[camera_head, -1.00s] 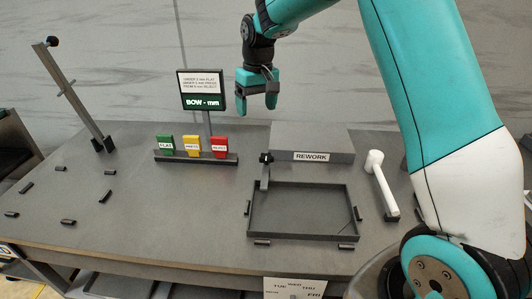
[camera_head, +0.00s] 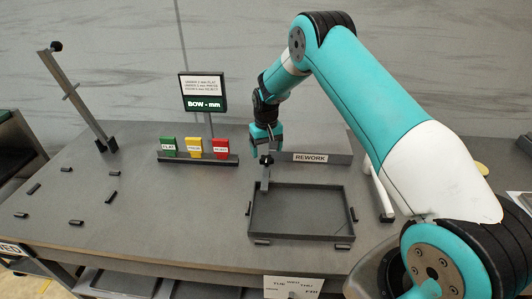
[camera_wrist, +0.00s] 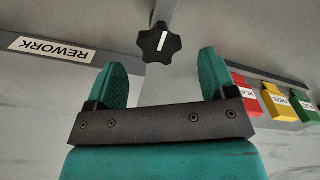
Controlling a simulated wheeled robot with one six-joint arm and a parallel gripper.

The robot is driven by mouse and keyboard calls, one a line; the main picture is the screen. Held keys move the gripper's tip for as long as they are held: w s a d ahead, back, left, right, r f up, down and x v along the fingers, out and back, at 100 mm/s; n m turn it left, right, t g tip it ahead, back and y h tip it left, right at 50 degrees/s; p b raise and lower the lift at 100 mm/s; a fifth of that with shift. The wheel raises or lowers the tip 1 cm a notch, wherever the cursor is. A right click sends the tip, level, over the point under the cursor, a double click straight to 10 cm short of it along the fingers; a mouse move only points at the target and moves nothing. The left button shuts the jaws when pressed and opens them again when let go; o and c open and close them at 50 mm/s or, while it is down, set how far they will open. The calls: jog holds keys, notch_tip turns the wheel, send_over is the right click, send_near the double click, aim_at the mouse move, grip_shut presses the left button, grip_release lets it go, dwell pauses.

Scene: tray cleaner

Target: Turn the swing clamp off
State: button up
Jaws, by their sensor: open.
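The swing clamp is a grey bar with a black star knob (camera_head: 266,160), at the back left corner of the black tray (camera_head: 252,225). In the wrist view the knob (camera_wrist: 159,43) has a white line on its face and sits ahead of the space between my fingertips. My gripper (camera_head: 265,150) is open and empty, just above and behind the knob. In the wrist view my gripper (camera_wrist: 165,72) shows two teal fingers spread apart, with the knob between and slightly beyond the tips, seemingly not touched.
The grey REWORK block (camera_head: 325,143) stands right behind the tray. Green, yellow and red labelled blocks (camera_head: 194,147) stand on a rack to the left, below the BOW sign (camera_head: 203,93). A white-handled tool (camera_head: 383,195) lies right of the tray, partly behind my arm.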

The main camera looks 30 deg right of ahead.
aim_at(266, 158)
jog(key=shift+f+p, duration=0.35)
jog(key=shift+f, duration=1.45)
jog(key=c, duration=1.3)
